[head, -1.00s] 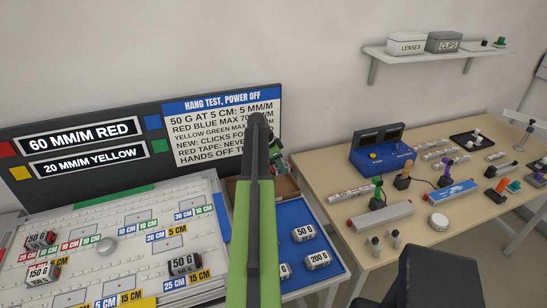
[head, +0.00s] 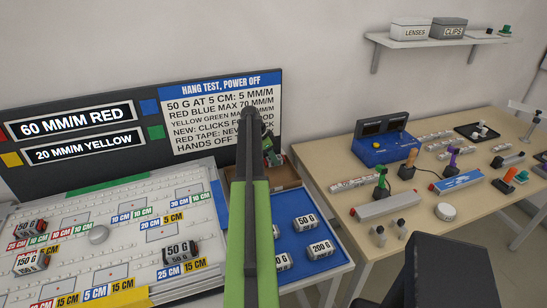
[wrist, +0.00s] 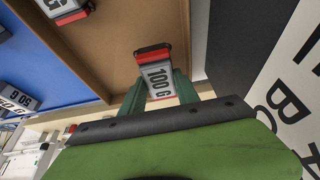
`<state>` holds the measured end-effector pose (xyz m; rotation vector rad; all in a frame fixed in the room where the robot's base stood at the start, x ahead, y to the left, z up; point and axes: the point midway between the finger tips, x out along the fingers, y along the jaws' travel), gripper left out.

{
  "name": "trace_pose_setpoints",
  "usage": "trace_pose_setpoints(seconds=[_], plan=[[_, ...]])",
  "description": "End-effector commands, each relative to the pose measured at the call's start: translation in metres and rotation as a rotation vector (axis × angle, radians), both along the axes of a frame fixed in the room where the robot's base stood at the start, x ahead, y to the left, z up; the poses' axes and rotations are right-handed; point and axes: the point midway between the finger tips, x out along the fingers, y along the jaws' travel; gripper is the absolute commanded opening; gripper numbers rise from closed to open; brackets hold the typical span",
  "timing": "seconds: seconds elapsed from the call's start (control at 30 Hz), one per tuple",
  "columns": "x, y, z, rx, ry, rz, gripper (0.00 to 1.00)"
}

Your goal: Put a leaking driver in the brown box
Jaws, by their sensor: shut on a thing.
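My gripper (wrist: 160,88) is shut on a block marked 100 G (wrist: 159,76), grey-white with red and dark ends, in the wrist view. The brown box (wrist: 122,40) lies behind and below the held block in that view; whether the block touches it I cannot tell. Another red-edged block (wrist: 70,12) appears within the box's wall at the upper left. In the head view my green arm hides much of the brown box (head: 279,177), and the gripper (head: 270,152) is small and partly hidden above it. No thing is marked as a leaking driver.
A blue tray (head: 325,265) with several weight blocks lies just in front of the box. A white board (head: 120,230) with labelled blocks is left. A dark sign panel (head: 60,185) stands behind. A wooden table (head: 330,170) with tools is right.

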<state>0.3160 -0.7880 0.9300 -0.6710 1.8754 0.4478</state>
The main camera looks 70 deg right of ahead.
Motion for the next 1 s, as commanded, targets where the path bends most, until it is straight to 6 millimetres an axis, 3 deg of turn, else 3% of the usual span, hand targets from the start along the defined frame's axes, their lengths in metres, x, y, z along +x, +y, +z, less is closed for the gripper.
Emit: trace_pose_setpoints(seconds=[0.07, 0.33, 0.37, 0.53, 0.87, 1.0], plan=[[0.000, 0.000, -0.011, 0.000, 0.000, 0.000, 0.00], [-0.001, 0.000, -0.010, 0.000, 0.000, -0.001, 0.00], [-0.001, 0.000, -0.010, 0.000, 0.000, -0.001, 0.40], [-0.001, 0.000, -0.010, 0.000, 0.000, -0.001, 0.62], [-0.001, 0.000, -0.008, 0.000, 0.000, -0.001, 0.63], [0.001, 0.002, 0.002, 0.000, 0.000, -0.001, 0.63]])
